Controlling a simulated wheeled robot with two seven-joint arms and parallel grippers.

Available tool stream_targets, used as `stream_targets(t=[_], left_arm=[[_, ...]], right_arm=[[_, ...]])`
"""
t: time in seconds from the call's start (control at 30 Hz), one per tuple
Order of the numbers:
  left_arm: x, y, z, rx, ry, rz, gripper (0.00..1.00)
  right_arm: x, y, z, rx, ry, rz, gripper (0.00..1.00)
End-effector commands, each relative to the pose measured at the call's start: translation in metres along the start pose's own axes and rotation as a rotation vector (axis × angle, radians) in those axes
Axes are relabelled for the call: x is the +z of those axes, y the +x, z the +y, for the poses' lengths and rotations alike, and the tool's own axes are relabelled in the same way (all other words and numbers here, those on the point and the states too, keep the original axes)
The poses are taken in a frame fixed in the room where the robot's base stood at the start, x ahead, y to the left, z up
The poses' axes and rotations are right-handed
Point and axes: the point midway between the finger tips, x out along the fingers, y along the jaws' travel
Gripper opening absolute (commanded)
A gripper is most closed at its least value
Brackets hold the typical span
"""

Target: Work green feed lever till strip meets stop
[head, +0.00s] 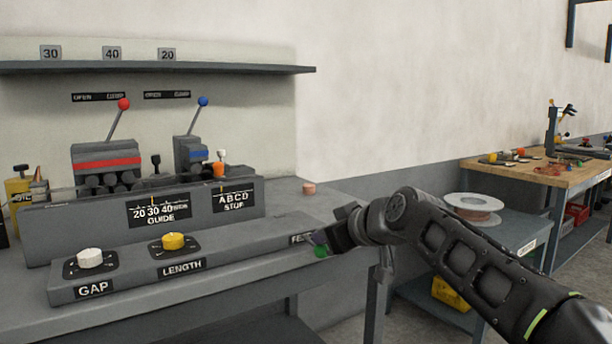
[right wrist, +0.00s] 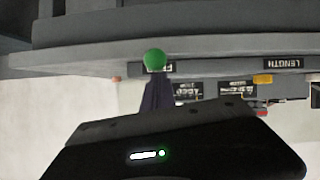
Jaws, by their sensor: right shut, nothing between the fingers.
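The green feed lever's ball knob (head: 320,251) is at the right end of the bench front, by a partly covered FEED label (head: 299,239). My right gripper (head: 338,232) is shut with nothing in it, right above and against or very near the knob; I cannot tell if they touch. In the right wrist view, which is upside down, the green knob (right wrist: 154,60) shows just past the dark fingertips (right wrist: 157,92). The ABCD STOP plate (head: 234,200) is on the raised panel, with an orange piece (head: 219,169) above it. I cannot make out the strip's end. My left gripper is out of view.
A white GAP knob (head: 90,258) and yellow LENGTH knob (head: 173,241) sit on the front ledge. Red-ball (head: 124,104) and blue-ball (head: 203,101) levers stand behind. A coil spool (head: 473,207) lies on a side table at right. A wooden bench (head: 530,172) is farther off.

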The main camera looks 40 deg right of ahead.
Motion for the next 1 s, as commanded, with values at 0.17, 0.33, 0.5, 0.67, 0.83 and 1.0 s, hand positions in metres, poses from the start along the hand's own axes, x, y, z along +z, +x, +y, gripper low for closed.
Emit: stream_targets(t=[0.17,0.33,0.5,0.67,0.83,1.0], left_arm=[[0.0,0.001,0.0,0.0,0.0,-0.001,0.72],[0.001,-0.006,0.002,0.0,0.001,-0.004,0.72],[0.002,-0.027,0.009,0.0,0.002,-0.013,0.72],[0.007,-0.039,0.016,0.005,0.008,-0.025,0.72],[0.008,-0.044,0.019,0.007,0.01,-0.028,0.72],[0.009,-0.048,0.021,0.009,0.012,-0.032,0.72]], right_arm=[[0.011,0.005,-0.002,-0.009,0.002,-0.026,0.0],[0.003,0.003,-0.001,-0.009,0.002,-0.025,0.0],[-0.023,-0.003,0.001,-0.007,-0.001,-0.016,0.0],[-0.042,-0.019,0.003,-0.001,-0.001,-0.003,0.0],[-0.045,-0.058,0.004,0.001,-0.001,0.0,0.0],[-0.046,-0.088,0.004,-0.001,-0.001,0.001,0.0]])
